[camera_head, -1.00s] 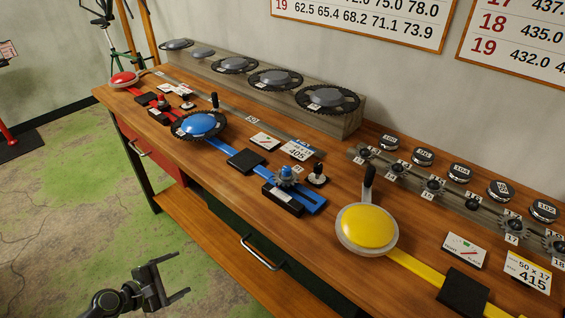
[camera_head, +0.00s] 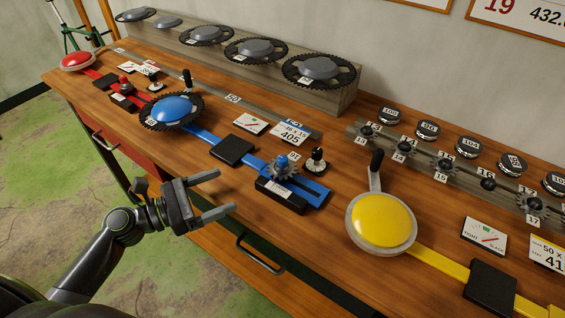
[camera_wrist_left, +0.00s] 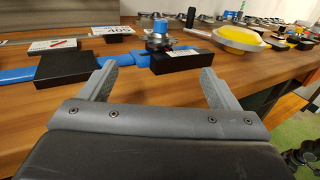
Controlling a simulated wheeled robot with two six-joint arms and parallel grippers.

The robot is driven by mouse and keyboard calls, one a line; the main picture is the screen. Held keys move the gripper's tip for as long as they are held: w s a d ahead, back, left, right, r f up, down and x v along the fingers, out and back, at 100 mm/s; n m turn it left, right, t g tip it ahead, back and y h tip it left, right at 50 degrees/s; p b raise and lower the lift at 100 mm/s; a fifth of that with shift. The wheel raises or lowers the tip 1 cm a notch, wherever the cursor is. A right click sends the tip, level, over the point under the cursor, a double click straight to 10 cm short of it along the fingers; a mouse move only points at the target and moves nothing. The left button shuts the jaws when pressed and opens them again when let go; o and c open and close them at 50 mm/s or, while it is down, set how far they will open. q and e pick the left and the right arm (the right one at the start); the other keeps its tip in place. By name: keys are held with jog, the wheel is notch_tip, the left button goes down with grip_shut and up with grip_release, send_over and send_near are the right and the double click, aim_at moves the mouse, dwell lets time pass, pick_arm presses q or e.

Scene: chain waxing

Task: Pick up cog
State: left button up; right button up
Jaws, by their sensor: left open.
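Several small dark toothed cogs stand in a row on a grey rail at the right, among them one above the 17 label (camera_head: 533,205) and one above the 15 label (camera_head: 444,167). Another cog (camera_head: 283,167) sits on the end of the blue bar, with a blue knob on top. It also shows in the left wrist view (camera_wrist_left: 163,39), ahead of the fingers. My left gripper (camera_head: 222,192) is open and empty at the bench's front edge, left of the blue bar's cog and apart from it.
The wooden bench (camera_head: 323,235) also carries a yellow disc (camera_head: 381,223) with an upright dark handle, a blue disc (camera_head: 172,107) with a chainring, and a red disc (camera_head: 77,60). Large chainrings stand on a grey block (camera_head: 290,93) along the wall. Black round weights line the back right.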

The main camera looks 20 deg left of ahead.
pick_arm(q)
jog(key=p, duration=0.2)
send_near(271, 170)
jog(key=x, duration=0.3)
jog(key=shift+w+d, duration=0.25)
jog(key=shift+w, duration=0.05)
jog(key=shift+w+d, duration=0.5)
jog(key=shift+d, duration=0.05)
jog(key=p+x, duration=0.1)
jog(key=x, duration=0.4)
jog(key=shift+f, duration=0.1)
jog(key=shift+c, duration=0.2)
jog(key=c, duration=1)
